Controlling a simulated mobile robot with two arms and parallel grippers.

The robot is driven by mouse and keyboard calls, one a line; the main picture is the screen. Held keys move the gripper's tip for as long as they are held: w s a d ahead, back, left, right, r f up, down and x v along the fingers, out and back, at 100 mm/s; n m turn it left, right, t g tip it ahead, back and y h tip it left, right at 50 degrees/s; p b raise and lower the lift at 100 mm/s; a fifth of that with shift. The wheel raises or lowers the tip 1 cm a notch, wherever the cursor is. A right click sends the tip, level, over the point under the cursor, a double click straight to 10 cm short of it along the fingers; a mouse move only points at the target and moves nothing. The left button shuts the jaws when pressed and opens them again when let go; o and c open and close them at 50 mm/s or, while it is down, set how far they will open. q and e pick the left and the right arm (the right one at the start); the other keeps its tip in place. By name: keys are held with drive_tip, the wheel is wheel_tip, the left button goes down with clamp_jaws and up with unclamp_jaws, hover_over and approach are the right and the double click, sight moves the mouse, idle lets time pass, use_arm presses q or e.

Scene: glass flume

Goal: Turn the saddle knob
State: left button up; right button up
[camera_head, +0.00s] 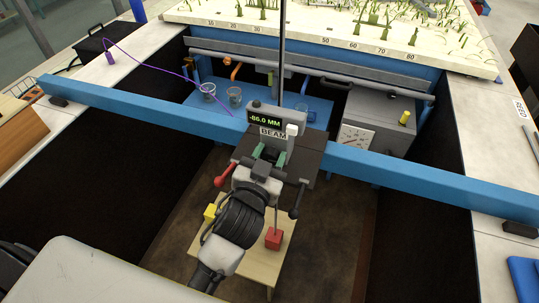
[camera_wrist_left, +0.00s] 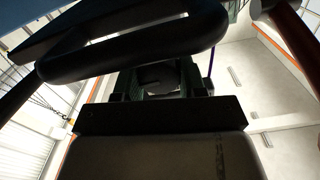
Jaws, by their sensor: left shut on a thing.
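The dark saddle (camera_head: 316,141) sits on the blue beam (camera_head: 400,172), with a display reading -86.0 MM and a label BEAM. My left gripper (camera_head: 269,156) reaches up to the front of the saddle, its green-padded fingers shut on a part that they mostly hide in the head view. In the left wrist view, a dark round part, apparently the saddle knob (camera_wrist_left: 158,74), shows between the green-padded fingers. A red-ended lever (camera_head: 225,174) and a black-ended lever (camera_head: 296,202) stick out on either side of the gripper. My right gripper is in neither view.
A small wooden table (camera_head: 262,262) under the arm carries a red block (camera_head: 273,239) and a yellow block (camera_head: 210,212). A grey box with a dial (camera_head: 372,125) stands behind the beam. In the left wrist view, a dark loop (camera_wrist_left: 135,45) crosses close to the fingers.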

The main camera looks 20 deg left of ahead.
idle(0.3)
use_arm(q)
drive_tip(key=o, duration=0.9)
drive_tip(key=shift+o, duration=0.2)
drive_tip(key=s+b, duration=0.1)
drive_tip(key=s, duration=0.9)
drive_tip(key=shift+s+a, duration=0.2)
drive_tip(key=shift+s, duration=0.15)
